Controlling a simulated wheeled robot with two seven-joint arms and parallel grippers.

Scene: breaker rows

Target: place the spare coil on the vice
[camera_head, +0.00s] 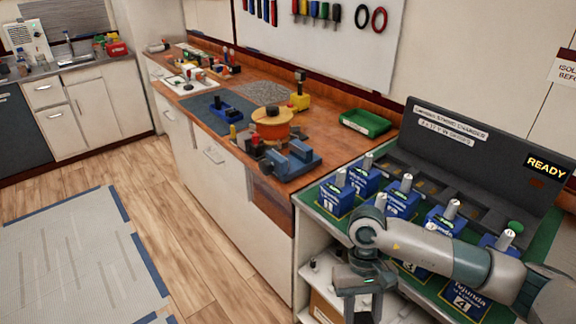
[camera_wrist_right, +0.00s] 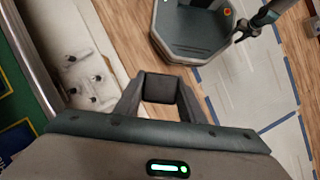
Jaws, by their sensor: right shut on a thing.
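The blue vice (camera_head: 291,161) is on the wooden bench near its front right corner. An orange round drum with a dark knob (camera_head: 271,128) stands just behind it; I cannot tell whether this is the spare coil. My right gripper (camera_head: 362,310) hangs pointing down in front of the green-topped bench, away from the vice. In the right wrist view its fingers (camera_wrist_right: 158,90) close around a small dark block-like thing (camera_wrist_right: 158,86), too plain to name.
Several blue boxes with white-topped posts (camera_head: 337,196) stand on the green bench before a dark charger panel (camera_head: 440,140) reading READY. A green tray (camera_head: 366,123), a yellow block (camera_head: 300,101) and a dark blue mat (camera_head: 219,113) are on the wooden bench. The floor at left is open.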

